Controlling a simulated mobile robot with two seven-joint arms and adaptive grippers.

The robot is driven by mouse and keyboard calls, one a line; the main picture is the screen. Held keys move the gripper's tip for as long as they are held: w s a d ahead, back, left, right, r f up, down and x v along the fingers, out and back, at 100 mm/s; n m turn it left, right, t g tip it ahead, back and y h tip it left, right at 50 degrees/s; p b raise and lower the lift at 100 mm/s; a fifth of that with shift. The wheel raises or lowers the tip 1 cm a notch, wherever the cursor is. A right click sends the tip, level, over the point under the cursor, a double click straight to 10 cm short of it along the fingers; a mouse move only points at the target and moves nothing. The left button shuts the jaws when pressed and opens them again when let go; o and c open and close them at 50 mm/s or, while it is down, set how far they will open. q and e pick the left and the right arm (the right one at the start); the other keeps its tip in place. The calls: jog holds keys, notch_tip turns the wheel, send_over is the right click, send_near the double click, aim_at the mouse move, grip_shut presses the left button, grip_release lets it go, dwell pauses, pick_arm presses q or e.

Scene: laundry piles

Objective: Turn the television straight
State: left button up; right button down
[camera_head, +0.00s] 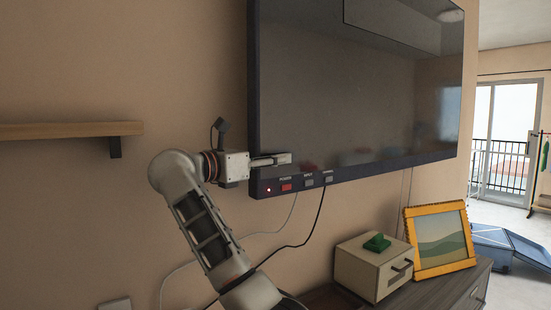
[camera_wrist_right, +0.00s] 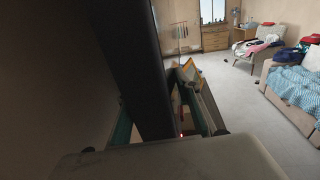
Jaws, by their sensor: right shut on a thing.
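The television (camera_head: 360,90) is a large dark screen with a blue-grey frame in front of the beige wall. Its lower edge slants up to the right in the head view. Its lower left corner carries a small red light and a red button. My right gripper (camera_head: 272,160) is at the left edge of the television, just above that corner, shut on the frame. In the right wrist view the dark television edge (camera_wrist_right: 125,60) runs down between the fingers of my right gripper (camera_wrist_right: 165,125). The gripped contact is partly hidden. My left gripper is not in view.
A wooden shelf (camera_head: 60,130) is on the wall at left. Below the television, a dresser (camera_head: 468,300) bears a beige box (camera_head: 365,272) with a green object on top and a yellow picture frame (camera_head: 440,240). Cables hang beneath the screen. Open floor (camera_wrist_right: 240,90) lies beyond.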

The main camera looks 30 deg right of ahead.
jog(key=c, duration=1.6)
grip_release()
jog(key=shift+w+a, duration=0.1)
jog(key=shift+o, duration=0.2)
jog(key=v, duration=0.7)
jog(key=shift+a, duration=0.35)
jog(key=shift+f, duration=0.1)
